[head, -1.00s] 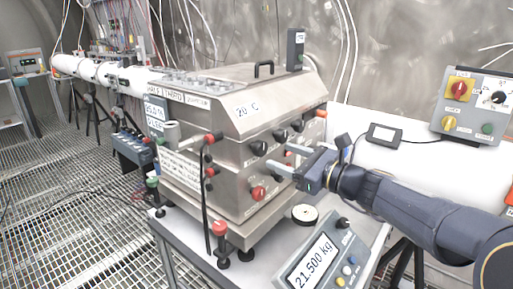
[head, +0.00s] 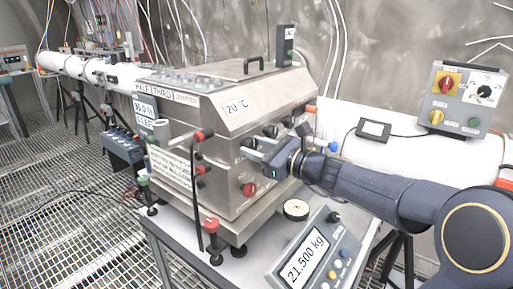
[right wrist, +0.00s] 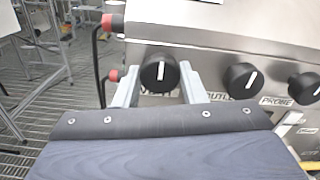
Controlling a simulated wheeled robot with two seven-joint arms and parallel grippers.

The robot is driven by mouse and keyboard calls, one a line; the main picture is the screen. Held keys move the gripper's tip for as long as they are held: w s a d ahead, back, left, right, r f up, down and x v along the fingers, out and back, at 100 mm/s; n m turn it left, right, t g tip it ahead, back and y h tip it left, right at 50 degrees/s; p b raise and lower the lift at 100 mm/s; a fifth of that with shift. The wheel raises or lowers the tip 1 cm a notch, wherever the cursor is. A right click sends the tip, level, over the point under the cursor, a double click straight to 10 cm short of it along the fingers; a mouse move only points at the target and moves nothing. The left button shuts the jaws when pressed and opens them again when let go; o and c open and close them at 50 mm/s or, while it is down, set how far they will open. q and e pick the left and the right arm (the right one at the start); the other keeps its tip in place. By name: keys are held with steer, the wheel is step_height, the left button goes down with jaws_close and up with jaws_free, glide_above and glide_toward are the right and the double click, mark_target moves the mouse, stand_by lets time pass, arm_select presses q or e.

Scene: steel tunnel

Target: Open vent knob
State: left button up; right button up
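The vent knob (right wrist: 158,74) is a round black knob with a white pointer line, on the front of the steel box. Its line is close to upright, and its label below is partly hidden. My right gripper (right wrist: 159,88) is open, with one grey finger on each side of this knob; I cannot tell whether they touch it. In the head view, the right gripper (head: 253,147) is at the box front and partly covers the knob there. My left gripper is in neither view.
The outlet knob (right wrist: 242,80) and probe knob (right wrist: 305,87) are to the right. Red-tipped fittings (right wrist: 112,23) stick out on the left. A scale display (head: 306,256) and round white disc (head: 296,209) are below my right arm. A switch box (head: 462,98) stands at right.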

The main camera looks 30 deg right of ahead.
steer(key=shift+c, duration=0.9)
steer(key=shift+f+n+b, duration=0.15)
steer(key=shift+n+b, duration=0.15)
steer(key=shift+b, duration=0.3)
steer(key=n+b, duration=1.4)
steer(key=b, duration=0.2)
steer(key=shift+f+n, duration=0.15)
steer(key=shift+n, duration=0.15)
steer(key=n+b, duration=0.4)
steer(key=shift+n, duration=0.3)
steer(key=n+b, duration=0.3)
steer(key=n, duration=0.1)
steer(key=n+b, duration=0.2)
steer(key=n, duration=0.2)
steer(key=shift+n+b, duration=0.3)
steer(key=shift+n, duration=0.1)
steer(key=shift+r+n+b, duration=0.2)
steer(key=shift+n+b, duration=0.6)
steer(key=shift+n, duration=1.1)
